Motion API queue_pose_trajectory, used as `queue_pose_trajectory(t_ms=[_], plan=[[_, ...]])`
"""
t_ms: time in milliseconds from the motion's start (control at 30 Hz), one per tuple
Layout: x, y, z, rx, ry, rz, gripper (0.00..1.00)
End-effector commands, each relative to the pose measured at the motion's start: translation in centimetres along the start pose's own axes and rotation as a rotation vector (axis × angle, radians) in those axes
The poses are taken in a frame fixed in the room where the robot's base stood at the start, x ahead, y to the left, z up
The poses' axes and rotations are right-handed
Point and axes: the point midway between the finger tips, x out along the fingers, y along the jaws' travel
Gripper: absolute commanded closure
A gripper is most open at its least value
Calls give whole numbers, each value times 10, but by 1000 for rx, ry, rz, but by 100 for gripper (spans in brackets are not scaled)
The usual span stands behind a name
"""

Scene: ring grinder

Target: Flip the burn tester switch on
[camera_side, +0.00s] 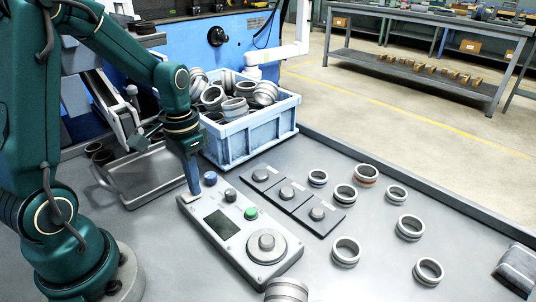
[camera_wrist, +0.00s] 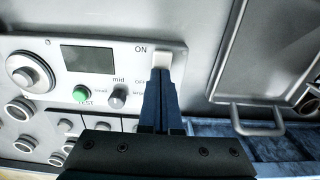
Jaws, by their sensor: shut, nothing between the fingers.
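The burn tester (camera_side: 222,255) is a light grey box with a dark screen, a green button (camera_side: 251,213), a dark knob (camera_side: 230,196) and a large round dial (camera_side: 266,244). Its panel also shows in the wrist view (camera_wrist: 135,62). There a pale switch (camera_wrist: 162,60) sits at the panel's end, beside the ON label and above the OFF label. My gripper (camera_side: 194,190) is shut and empty, pointing down at that end. In the wrist view its blue fingertips (camera_wrist: 161,73) overlap the switch's lower part; contact cannot be told. The switch is not clear in the side view.
A blue crate (camera_side: 252,140) full of metal rings stands behind the tester. A metal tray (camera_side: 150,178) lies left of it. A row of grey modules with knobs (camera_side: 290,194) and several loose rings (camera_side: 345,252) lie to the right. Bare table lies between the rings.

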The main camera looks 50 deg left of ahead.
Motion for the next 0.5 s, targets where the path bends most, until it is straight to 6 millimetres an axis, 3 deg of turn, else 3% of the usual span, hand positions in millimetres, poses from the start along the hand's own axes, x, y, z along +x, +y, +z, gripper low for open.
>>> queue_pose_trajectory(t_ms=[500], plan=[[-2, 0, 17, 0, -6, 1, 100]])
